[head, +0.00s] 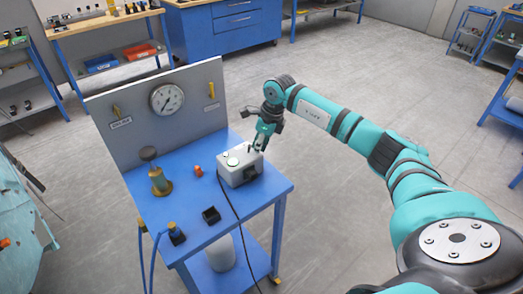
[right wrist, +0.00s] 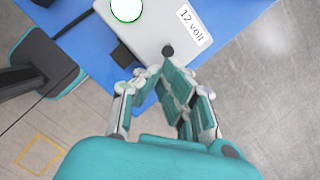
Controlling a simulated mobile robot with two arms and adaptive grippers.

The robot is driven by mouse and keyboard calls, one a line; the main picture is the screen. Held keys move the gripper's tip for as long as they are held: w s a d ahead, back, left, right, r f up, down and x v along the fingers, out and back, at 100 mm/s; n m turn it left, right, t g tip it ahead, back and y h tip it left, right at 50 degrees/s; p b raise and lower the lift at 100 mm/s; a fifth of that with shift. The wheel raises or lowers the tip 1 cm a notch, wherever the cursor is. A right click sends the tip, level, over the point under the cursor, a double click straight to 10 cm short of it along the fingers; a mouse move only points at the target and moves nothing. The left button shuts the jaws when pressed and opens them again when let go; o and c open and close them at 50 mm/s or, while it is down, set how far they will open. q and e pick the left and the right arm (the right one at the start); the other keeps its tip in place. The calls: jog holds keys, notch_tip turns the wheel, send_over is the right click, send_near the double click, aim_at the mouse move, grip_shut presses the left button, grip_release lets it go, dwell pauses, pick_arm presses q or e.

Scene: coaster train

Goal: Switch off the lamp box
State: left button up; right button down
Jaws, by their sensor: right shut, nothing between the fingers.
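The lamp box (head: 240,172) is a light grey box near the right edge of the blue table. Its round lens looks pale with a green rim, and it also shows bright white in the right wrist view (right wrist: 126,9). A small black switch (right wrist: 168,50) stands on the box beside a "12 volt" label (right wrist: 193,26). My right gripper (head: 257,147) is shut and empty, pointing down at the box top. In the right wrist view its fingertips (right wrist: 153,77) are close to the switch; I cannot tell whether they touch. My left gripper is not in view.
The blue table (head: 195,235) has a grey back panel (head: 130,127) with a gauge (head: 167,98). A black cable (head: 235,213) runs off the front.

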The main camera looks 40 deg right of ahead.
jog(key=shift+w+r+g, duration=0.1)
jog(key=shift+g, duration=0.2)
jog(key=shift+w+r+b, duration=0.2)
jog(key=shift+w+b, duration=0.15)
jog(key=shift+w, duration=0.05)
jog(key=shift+w+b, duration=0.2)
jog(key=shift+b, duration=0.1)
jog(key=shift+r, duration=0.1)
jog(key=shift+p+v, duration=0.65)
jog(key=shift+v, duration=0.15)
jog(key=shift+w+a, duration=0.1)
jog(key=shift+a, duration=0.05)
